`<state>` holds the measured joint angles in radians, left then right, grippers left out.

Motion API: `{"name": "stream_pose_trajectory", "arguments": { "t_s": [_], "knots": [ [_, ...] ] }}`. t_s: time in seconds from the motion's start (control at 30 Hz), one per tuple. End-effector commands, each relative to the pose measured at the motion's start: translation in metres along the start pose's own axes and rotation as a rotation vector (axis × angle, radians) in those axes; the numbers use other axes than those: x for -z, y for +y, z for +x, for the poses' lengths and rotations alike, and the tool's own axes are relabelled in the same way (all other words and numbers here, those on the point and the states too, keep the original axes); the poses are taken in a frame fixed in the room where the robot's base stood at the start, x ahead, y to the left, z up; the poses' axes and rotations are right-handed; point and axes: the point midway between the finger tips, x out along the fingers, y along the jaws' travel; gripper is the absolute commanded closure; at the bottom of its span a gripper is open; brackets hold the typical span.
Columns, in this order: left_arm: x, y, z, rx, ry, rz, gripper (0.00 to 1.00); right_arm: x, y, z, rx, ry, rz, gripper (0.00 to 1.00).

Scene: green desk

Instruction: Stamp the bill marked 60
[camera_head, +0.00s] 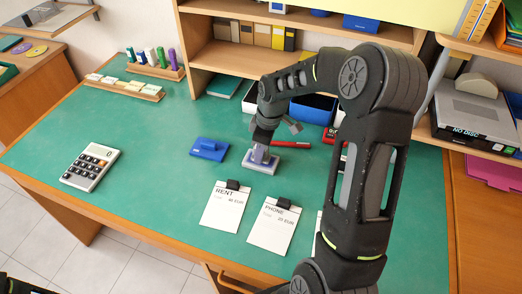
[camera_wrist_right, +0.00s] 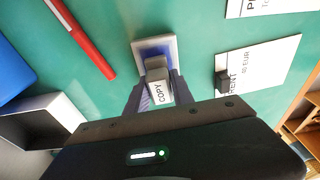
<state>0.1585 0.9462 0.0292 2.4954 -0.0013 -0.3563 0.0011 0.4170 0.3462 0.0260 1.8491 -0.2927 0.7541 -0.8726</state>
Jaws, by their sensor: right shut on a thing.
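My right gripper (camera_head: 262,142) is shut on a grey stamp marked COPY (camera_wrist_right: 157,89). The stamp is upright over a pale-rimmed ink pad (camera_head: 275,170) with a blue-purple inside, which shows around the stamp in the wrist view (camera_wrist_right: 140,45). Whether the stamp touches the pad I cannot tell. The RENT bill (camera_head: 222,212) reads what looks like 40 EUR and lies in front of the pad. The PHONE bill (camera_head: 271,232) lies right of it, its amount too small to read surely. A third bill (camera_head: 318,238) is mostly hidden behind my right arm.
A blue block-like object (camera_head: 208,149) lies left of the pad. A calculator (camera_head: 90,166) is at the left. The desk (camera_head: 150,180) between calculator and bills is clear.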

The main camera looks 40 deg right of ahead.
Motion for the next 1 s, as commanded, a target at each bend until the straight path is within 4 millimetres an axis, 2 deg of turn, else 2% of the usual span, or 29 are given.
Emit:
{"name": "stream_pose_trajectory", "arguments": {
  "t_s": [0.47,1.0],
  "knots": [
    [0.0,0.0,-0.001,0.0,0.0,0.0,0.64,-0.001,-0.001,0.001,0.004,-0.003,0.0,0.97],
    [0.0,0.011,-0.029,0.0,0.0,0.0,0.64,0.006,0.0,-0.043,0.0,-0.001,0.0,0.97]
  ]
}}
